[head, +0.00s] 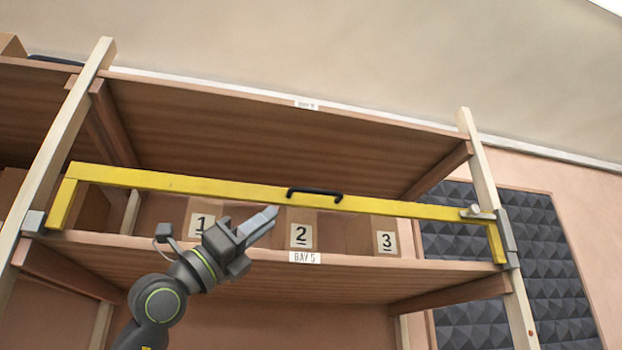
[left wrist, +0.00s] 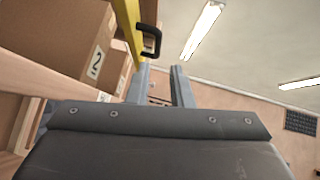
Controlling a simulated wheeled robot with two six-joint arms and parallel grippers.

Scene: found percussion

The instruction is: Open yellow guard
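The yellow guard (head: 400,207) is a bar across the front of the shelf bay, with a short arm bent down at each end to grey brackets on the posts. It is in place across the bay. Its black handle (head: 315,194) sits near its middle. A light latch-like piece (head: 478,213) is at its right end. My left gripper (head: 272,213) is just below and left of the handle, apart from it. In the left wrist view its two fingers (left wrist: 160,75) stand apart with nothing between; the handle (left wrist: 152,42) shows just beyond them. My right gripper is not in view.
Boxes labelled 1 (head: 201,222), 2 (head: 300,235) and 3 (head: 386,240) stand on the shelf behind the guard. The shelf edge (head: 400,263) carries a BAY 5 label. Wooden posts (head: 495,200) flank the bay. A dark foam panel (head: 545,260) is on the right wall.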

